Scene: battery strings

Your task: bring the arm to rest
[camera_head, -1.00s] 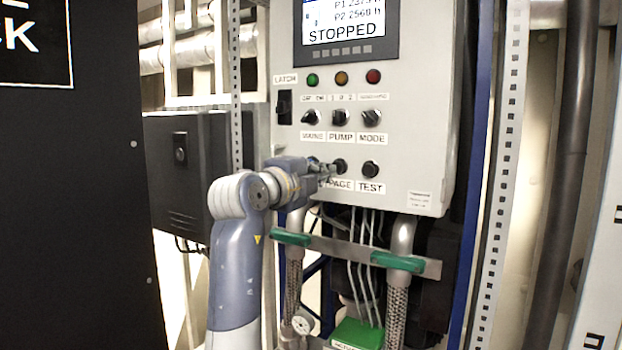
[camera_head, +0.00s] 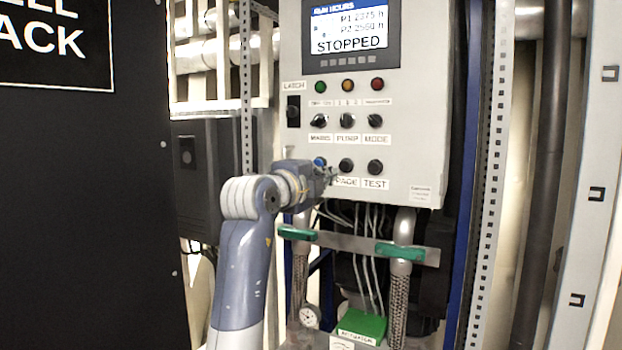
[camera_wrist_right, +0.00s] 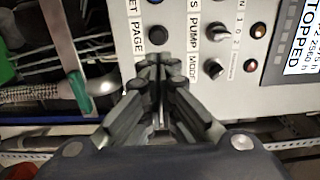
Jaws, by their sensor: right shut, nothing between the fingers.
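My right arm (camera_head: 243,260) comes up from the bottom in the head view. Its gripper (camera_head: 328,175) is at the lower left of the grey control panel (camera_head: 420,150), beside a blue button (camera_head: 320,162) and the PAGE knob (camera_head: 346,165). In the right wrist view the gripper (camera_wrist_right: 155,62) is shut and empty, its tips close to the panel face near the black button by the PAGE label (camera_wrist_right: 157,35). Whether the tips touch the panel, I cannot tell. My left gripper is not in view.
The panel screen (camera_head: 350,38) reads STOPPED. Below the panel are a bar with green handles (camera_head: 400,254), braided hoses (camera_head: 398,300) and a green box (camera_head: 362,325). A black cabinet (camera_head: 90,200) fills the left. A perforated upright (camera_head: 490,180) stands at the right.

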